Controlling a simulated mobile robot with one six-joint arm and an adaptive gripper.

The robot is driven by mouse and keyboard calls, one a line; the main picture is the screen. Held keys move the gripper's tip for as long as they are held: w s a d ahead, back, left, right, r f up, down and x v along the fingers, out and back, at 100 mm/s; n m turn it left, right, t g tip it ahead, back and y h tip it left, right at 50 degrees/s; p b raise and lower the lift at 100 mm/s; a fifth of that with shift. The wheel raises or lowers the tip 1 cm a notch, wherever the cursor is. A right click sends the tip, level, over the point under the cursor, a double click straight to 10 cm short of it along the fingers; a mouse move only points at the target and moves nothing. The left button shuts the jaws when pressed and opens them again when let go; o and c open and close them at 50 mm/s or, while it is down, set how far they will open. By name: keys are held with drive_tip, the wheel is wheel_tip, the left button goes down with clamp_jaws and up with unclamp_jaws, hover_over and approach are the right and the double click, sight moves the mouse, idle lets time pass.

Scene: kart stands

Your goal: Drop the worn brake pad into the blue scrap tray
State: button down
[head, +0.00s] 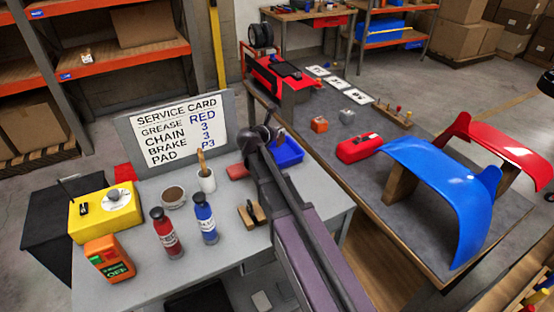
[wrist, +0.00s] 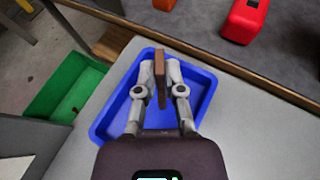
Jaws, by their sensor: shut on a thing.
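The blue scrap tray (wrist: 112,120) lies on the grey table, and it also shows in the head view (head: 290,153), partly hidden by my arm. My gripper (wrist: 160,72) is over the tray in the wrist view, with its fingers shut on a thin brown worn brake pad (wrist: 161,84). The pad is held upright between the fingertips, with the blue tray floor behind it. Its height above the floor is hard to tell. In the head view my gripper (head: 264,134) is at the tray's left side, and the pad is hard to make out.
A reddish block (head: 238,171) and a cup (head: 206,180) are left of the tray. Red (head: 165,235) and blue (head: 205,220) bottles and a service card board (head: 180,130) share the table. The dark workbench (head: 340,190) adjoins on the right. A green bin (wrist: 70,85) is beyond the table.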

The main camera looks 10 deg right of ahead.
sight(279, 146)
drive_tip(key=shift+f+b, duration=2.3)
drive_tip(key=shift+f, duration=0.2)
drive_tip(key=c, duration=0.7)
unclamp_jaws()
